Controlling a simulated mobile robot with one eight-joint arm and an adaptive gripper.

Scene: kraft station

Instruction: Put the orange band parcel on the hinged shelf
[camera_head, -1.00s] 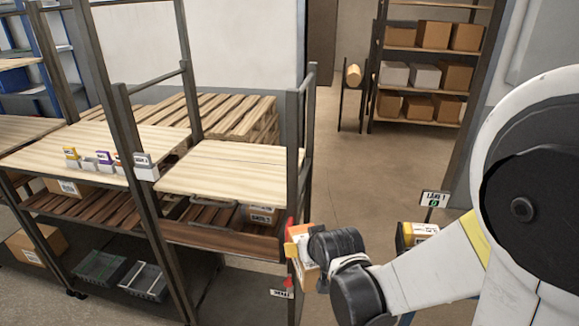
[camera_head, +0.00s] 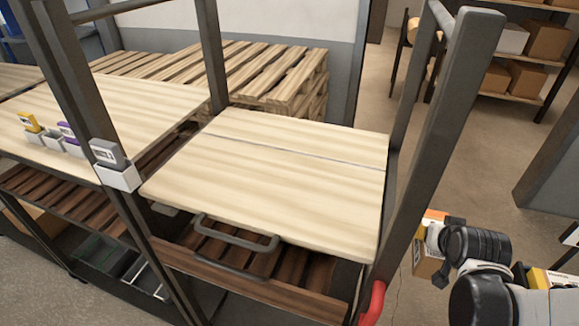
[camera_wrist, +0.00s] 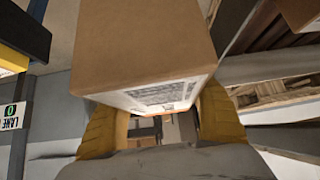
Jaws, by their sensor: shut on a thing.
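The orange band parcel (camera_head: 427,262) is a small cardboard box with an orange top part, right of the rack's front post in the head view. My gripper (camera_head: 443,241) is shut on it and holds it up off any surface. In the wrist view the parcel (camera_wrist: 140,45) fills the upper middle, with a white label on its near face, between my gripper's yellow fingers (camera_wrist: 163,122). The pale wooden shelf board (camera_head: 270,185), crossed by a seam near its back, lies flat and bare left of the parcel. I take it for the hinged shelf.
Dark rack posts (camera_head: 440,130) stand between the board and my gripper. A red part (camera_head: 372,303) is on the near post. A grey handle (camera_head: 235,250) sits below the board's front edge. Small bins (camera_head: 118,177) stand to the left. Pallets (camera_head: 230,75) lie behind.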

